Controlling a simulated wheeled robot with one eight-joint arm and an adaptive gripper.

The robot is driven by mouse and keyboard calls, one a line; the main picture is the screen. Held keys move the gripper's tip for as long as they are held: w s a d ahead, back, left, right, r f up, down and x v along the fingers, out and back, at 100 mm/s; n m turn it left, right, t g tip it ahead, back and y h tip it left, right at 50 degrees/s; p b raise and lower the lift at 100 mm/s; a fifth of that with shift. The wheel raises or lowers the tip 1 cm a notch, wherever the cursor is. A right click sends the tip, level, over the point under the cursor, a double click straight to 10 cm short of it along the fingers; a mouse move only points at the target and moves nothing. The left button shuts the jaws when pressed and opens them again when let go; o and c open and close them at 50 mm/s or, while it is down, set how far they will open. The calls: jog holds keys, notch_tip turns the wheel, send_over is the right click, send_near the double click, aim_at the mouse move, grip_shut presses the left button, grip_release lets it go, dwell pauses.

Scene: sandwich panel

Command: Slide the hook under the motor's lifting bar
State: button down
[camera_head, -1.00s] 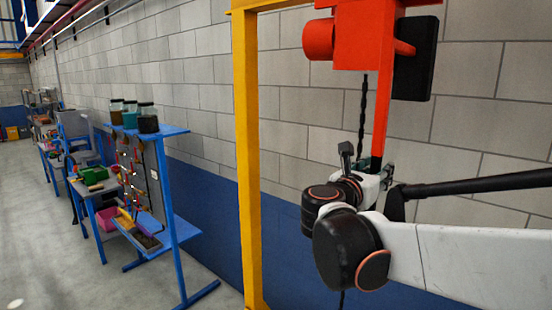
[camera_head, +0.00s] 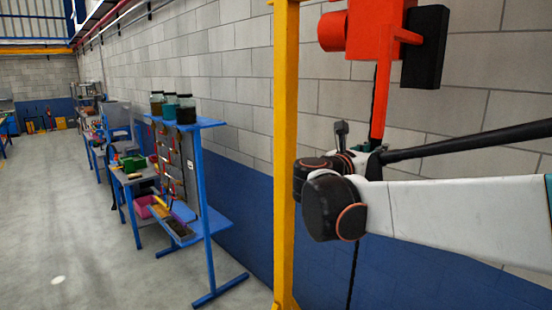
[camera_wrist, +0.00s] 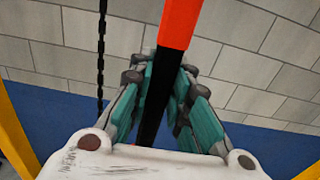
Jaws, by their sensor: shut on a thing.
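My gripper (camera_head: 370,152) shows in the head view at the lower end of a red bar (camera_head: 381,100) that hangs from an orange-red hoist (camera_head: 376,30). In the wrist view, the teal-padded fingers of my gripper (camera_wrist: 160,75) stand on either side of the bar's black lower part (camera_wrist: 153,100) and are shut on it. The red part of the bar (camera_wrist: 180,22) runs up beyond the fingers. A dark chain (camera_wrist: 101,50) hangs left of the gripper. I see neither the hook nor the motor with its lifting bar in these views.
A yellow post (camera_head: 285,150) stands just left of my arm. Left of it is a blue rack (camera_head: 205,190) with jars on top, and workbenches line the block wall (camera_head: 235,60) behind. The grey floor (camera_head: 90,250) at the left is open.

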jog(key=c, duration=1.5)
grip_release()
jog(key=v, duration=0.7)
jog(key=shift+s+a, duration=0.3)
jog(key=shift+w, duration=0.1)
